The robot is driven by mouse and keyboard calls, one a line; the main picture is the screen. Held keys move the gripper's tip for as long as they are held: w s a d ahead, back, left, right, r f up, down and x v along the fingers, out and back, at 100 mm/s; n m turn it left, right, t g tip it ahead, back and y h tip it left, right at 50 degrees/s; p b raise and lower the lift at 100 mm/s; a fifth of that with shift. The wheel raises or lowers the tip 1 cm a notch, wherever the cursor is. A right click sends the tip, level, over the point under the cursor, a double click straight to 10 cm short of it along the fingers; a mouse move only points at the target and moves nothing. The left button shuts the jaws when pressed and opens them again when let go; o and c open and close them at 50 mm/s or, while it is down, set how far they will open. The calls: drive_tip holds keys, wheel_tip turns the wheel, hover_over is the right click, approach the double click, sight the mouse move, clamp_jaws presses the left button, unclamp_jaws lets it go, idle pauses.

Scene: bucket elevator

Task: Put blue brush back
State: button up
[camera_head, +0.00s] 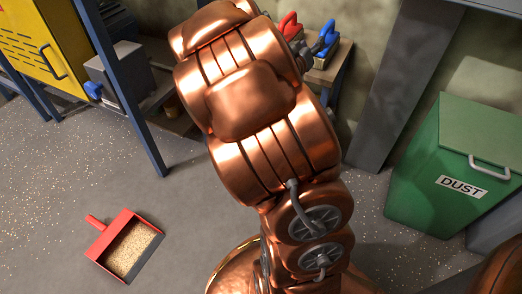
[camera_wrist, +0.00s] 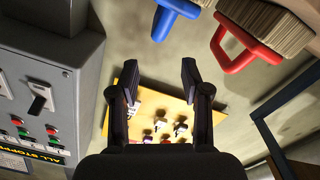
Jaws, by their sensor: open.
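The blue brush (camera_head: 326,38) sits on a small wooden stand at the back, right of the red brush (camera_head: 290,25). In the wrist view the blue brush's handle (camera_wrist: 170,18) shows at the top edge, with most of its block cut off. The red brush (camera_wrist: 245,50) is to its right, with its pale bristle block partly in view. My gripper (camera_wrist: 158,68) is open and empty, with the blue handle beyond its fingertips and apart from them. In the head view my arm hides most of the gripper, which is close beside the blue brush.
A grey control panel (camera_wrist: 40,85) with switches stands close on the left in the wrist view. A yellow board (camera_wrist: 160,110) with small knobs is behind my fingers. The head view shows a red dustpan (camera_head: 125,245) with grains, a green DUST bin (camera_head: 455,165) and a blue post (camera_head: 120,85).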

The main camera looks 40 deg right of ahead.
drive_tip(key=w+a+f+n+y, duration=0.1)
drive_tip(key=a+f+y, duration=0.4)
drive_tip(key=a, duration=0.5)
drive_tip(key=w+a+f+n+y, duration=0.2)
drive_tip(key=a+f+y, duration=0.2)
drive_tip(key=a, duration=0.6)
drive_tip(key=w+a+f+n+y, duration=0.1)
drive_tip(key=a+f+y, duration=0.4)
drive_tip(key=a, duration=0.4)
drive_tip(key=s+a+n+g+y, duration=0.3)
drive_tip(key=s+a+g, duration=0.1)
drive_tip(key=s+a, duration=0.85)
drive_tip(key=s+a+r+n+g, duration=0.2)
drive_tip(key=s+g, duration=0.3)
drive_tip(key=s, duration=1)
drive_tip(key=shift+a, duration=0.45)
drive_tip(key=shift+r, duration=0.15)
